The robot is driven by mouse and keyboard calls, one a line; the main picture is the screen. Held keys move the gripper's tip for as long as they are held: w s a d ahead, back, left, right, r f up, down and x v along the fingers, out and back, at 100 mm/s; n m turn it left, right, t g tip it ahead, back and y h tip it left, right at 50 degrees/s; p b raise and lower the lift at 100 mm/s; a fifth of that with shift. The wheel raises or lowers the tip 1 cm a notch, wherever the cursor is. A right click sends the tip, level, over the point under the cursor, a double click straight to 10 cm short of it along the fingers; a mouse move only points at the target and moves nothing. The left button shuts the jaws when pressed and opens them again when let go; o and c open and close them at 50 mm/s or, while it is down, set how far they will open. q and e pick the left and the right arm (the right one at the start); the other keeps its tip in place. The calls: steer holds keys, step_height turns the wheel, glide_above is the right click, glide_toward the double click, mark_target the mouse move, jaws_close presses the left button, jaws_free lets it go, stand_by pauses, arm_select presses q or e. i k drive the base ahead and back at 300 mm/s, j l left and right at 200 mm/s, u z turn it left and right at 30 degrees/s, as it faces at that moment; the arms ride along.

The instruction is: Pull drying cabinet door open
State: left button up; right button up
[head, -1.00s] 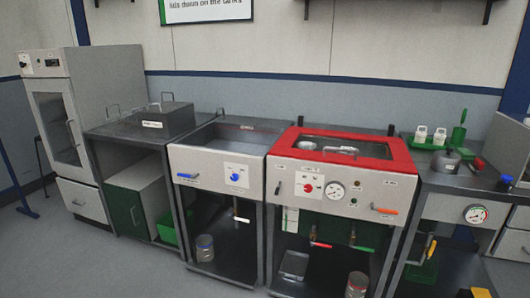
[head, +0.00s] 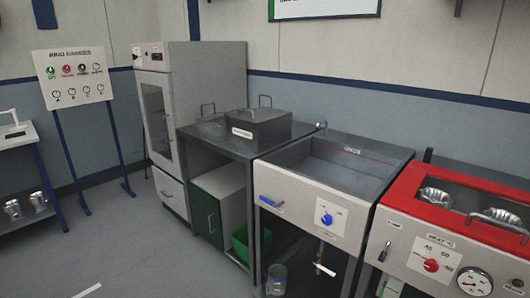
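The drying cabinet (head: 213,85) is a tall light-grey unit standing against the back wall, left of centre in the head view. Its door (head: 158,122) has a dark glass window and a vertical handle (head: 169,128) on the right side of the door. The door looks shut. A control panel sits above the door and a drawer (head: 171,191) is below it. Neither of my grippers shows in the head view.
A dark bench (head: 215,137) with a lidded metal box (head: 261,129) stands right of the cabinet. Then come a sink unit (head: 310,190) and a red-topped heated tank (head: 440,200). A sign stand (head: 75,78) is at left. The floor (head: 150,245) before the cabinet is clear.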

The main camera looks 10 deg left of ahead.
mark_target(162, 80)
steer(key=i+j+u, duration=0.1)
steer(key=i+u, duration=1.3)
steer(key=i, duration=0.8)
steer(key=i+l+u, duration=0.1)
steer(key=i, duration=1.25)
steer(key=i+z, duration=0.1)
steer(key=z, duration=0.25)
steer(key=i+z, duration=0.15)
steer(key=z, duration=0.2)
steer(key=i+j+z, duration=0.1)
steer(key=z, duration=0.25)
